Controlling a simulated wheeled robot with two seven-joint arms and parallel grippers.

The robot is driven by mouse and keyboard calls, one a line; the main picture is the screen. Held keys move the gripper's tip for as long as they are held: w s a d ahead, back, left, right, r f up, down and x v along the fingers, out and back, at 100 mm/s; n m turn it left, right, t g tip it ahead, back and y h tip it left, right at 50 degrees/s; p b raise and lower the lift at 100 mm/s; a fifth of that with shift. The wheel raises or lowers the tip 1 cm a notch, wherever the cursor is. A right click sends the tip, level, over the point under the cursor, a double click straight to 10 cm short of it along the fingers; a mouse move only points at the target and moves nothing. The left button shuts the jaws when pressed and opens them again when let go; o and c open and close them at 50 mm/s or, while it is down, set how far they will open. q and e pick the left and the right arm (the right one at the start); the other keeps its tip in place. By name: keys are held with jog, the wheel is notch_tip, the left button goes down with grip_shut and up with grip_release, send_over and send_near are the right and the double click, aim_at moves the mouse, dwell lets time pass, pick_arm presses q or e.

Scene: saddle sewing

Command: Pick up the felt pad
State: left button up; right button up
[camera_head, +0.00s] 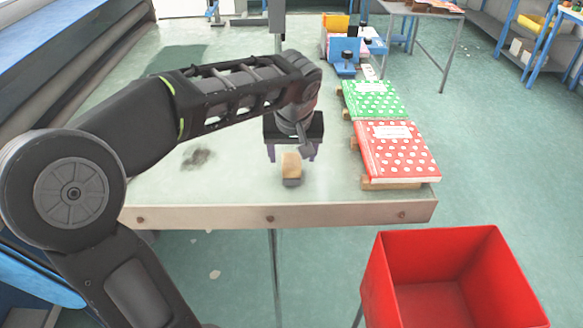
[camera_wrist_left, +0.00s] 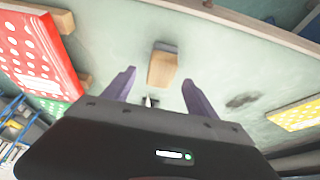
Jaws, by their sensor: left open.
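A small wooden block with a grey layer on one face, which looks like the felt pad (camera_head: 291,164), lies on the table near its front edge. In the left wrist view, the felt pad (camera_wrist_left: 162,69) shows just beyond the fingertips. My left gripper (camera_head: 291,154) is open above and slightly behind it, its purple fingers spread to either side. The same left gripper (camera_wrist_left: 158,80) holds nothing in the wrist view. I cannot tell the exact height gap. My right gripper is not in view.
A red dotted book (camera_head: 397,150) and a green dotted book (camera_head: 374,100) lie on wooden supports at the table's right. A red bin (camera_head: 505,270) stands in front. Blue holders (camera_head: 345,57) stand at the back. A yellow dotted item (camera_wrist_left: 298,115) shows in the wrist view.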

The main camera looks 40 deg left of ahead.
aim_at(291, 161)
pick_arm(q)
jog(key=p+x, duration=0.1)
jog(key=x, duration=0.4)
jog(key=shift+s+f, duration=0.1)
jog(key=shift+f, duration=0.05)
jog(key=shift+c, duration=0.3)
grip_shut()
dwell(0.7)
notch_tip(291, 161, up, 10)
jog(key=shift+r, duration=0.1)
dwell(0.6)
